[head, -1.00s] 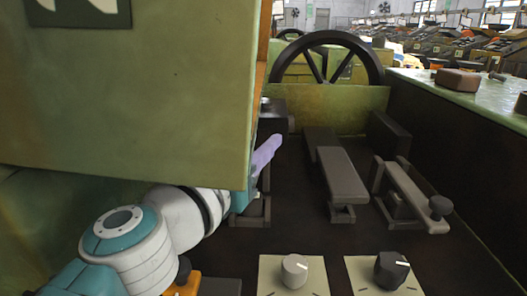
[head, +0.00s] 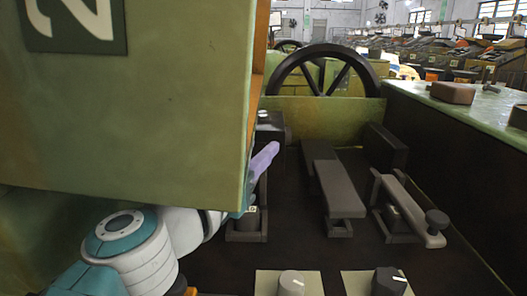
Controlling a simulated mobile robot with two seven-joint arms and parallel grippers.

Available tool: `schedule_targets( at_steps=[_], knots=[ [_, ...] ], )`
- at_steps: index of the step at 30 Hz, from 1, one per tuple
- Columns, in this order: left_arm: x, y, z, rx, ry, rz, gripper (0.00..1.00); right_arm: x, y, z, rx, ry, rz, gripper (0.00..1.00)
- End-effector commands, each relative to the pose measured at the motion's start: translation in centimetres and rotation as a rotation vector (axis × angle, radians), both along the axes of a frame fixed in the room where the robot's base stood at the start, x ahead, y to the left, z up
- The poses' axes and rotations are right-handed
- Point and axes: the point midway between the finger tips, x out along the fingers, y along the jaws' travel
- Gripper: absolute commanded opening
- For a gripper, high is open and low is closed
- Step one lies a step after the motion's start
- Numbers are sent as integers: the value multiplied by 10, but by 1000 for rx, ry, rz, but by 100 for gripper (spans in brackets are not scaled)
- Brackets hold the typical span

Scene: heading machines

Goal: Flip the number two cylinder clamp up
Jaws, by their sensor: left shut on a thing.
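A large green machine cover with a dark number 2 plate (head: 76,22) fills the left of the head view. Just past its right edge stands a dark clamp (head: 247,226), partly hidden by the cover. My left arm comes in from the lower left and passes behind the cover's lower corner. A lavender finger of my left gripper (head: 263,160) shows beside this clamp, pointing up and right. The gripper is shut on the clamp, but the cover hides the grip. My right gripper is out of view.
To the right are a grey flat-topped clamp (head: 336,185) and one with a round knob (head: 408,210). A grey dial (head: 292,284) and a black dial (head: 388,281) are at the front. A dark spoked wheel (head: 325,57) stands behind. A green-topped wall bounds the right.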

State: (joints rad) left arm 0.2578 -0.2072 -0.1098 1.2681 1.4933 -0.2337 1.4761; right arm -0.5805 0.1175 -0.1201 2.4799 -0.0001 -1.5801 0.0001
Motion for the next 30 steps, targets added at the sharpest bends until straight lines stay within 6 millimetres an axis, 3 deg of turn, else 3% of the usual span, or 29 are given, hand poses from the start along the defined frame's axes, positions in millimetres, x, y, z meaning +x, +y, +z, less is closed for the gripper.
schedule_targets(
  at_steps=[1,17,18,24,30],
  knots=[
    [1,6,-7,8,11,16,0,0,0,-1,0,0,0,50],
    [1,7,-7,10,12,17,0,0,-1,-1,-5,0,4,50],
    [0,7,-7,9,11,16,41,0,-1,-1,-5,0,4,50],
    [0,5,-5,5,8,12,63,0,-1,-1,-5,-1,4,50],
    [0,3,-3,3,4,8,65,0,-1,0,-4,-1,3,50]
  ],
)
